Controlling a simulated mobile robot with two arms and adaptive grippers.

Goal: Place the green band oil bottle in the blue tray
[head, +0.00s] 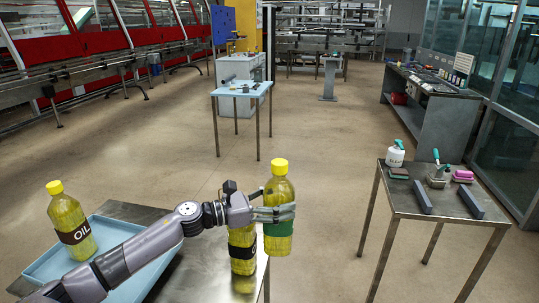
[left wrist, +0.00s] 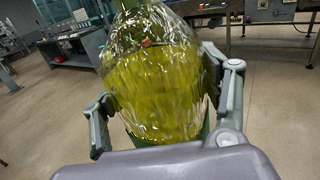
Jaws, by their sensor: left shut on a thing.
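The green band oil bottle (head: 279,186), yellow with a yellow cap, is upright in my left gripper (head: 274,214). The fingers are shut around it just above its green band, by the right edge of the metal table. In the left wrist view the bottle (left wrist: 155,80) fills the space between the fingers of the gripper (left wrist: 165,115). The blue tray (head: 113,233) lies on the table at the left, partly hidden by my left arm. My right gripper is not in view.
An oil bottle with a dark band (head: 68,217) stands at the tray's left. A black band bottle (head: 243,266) stands on the table (head: 205,271), partly behind my left gripper. A side table (head: 400,202) at the right holds a spray bottle (head: 396,155) and blocks.

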